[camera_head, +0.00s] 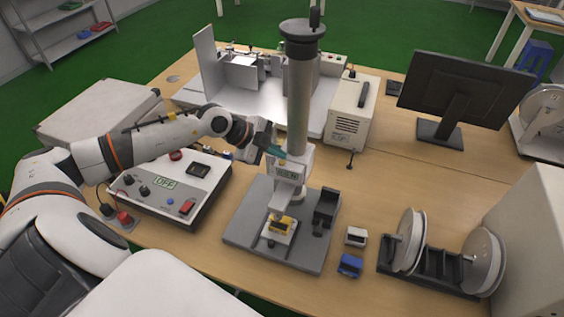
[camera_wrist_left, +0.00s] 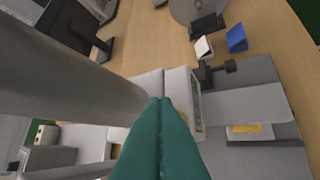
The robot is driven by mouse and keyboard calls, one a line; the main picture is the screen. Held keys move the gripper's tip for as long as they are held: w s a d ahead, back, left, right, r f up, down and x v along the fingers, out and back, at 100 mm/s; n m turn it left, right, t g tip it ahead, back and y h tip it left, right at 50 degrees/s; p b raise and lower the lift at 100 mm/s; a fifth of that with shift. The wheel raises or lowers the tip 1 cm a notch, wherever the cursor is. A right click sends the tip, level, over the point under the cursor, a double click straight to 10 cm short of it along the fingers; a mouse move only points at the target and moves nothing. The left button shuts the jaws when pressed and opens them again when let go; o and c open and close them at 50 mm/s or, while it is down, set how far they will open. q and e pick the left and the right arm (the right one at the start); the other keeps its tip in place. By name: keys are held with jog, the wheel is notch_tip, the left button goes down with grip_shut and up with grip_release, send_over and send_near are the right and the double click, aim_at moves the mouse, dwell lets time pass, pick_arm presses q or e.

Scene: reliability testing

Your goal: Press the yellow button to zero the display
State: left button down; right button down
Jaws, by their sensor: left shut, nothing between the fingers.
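The force gauge (camera_head: 291,160) is mounted on the grey column of the test stand, with a small display (camera_head: 287,174) on its front. In the left wrist view, the gauge's display (camera_wrist_left: 196,104) is right of my fingertips. My left gripper (camera_head: 274,151) has teal fingers, which are shut and empty. Its tips are at the upper left of the gauge; I cannot tell whether they touch it. A small yellow patch (camera_wrist_left: 182,138) shows beside the fingers in the wrist view. I cannot tell whether it is the yellow button. My right gripper is not in view.
A yellow part (camera_head: 283,224) sits in the fixture on the stand's grey base (camera_head: 250,232). A control box (camera_head: 172,187) reading OFF lies left, under my left arm. White (camera_head: 356,237) and blue (camera_head: 350,265) blocks, a reel rack (camera_head: 430,268) and a monitor (camera_head: 462,88) stand right.

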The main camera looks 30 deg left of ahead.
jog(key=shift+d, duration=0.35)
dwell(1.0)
pick_arm(q)
jog(key=shift+f, duration=0.1)
jog(key=shift+f, duration=0.35)
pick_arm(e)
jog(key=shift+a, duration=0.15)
pick_arm(q)
jog(key=shift+f, duration=0.35)
dwell(0.9)
jog(key=shift+r+p, duration=0.8)
jog(key=shift+p, duration=0.1)
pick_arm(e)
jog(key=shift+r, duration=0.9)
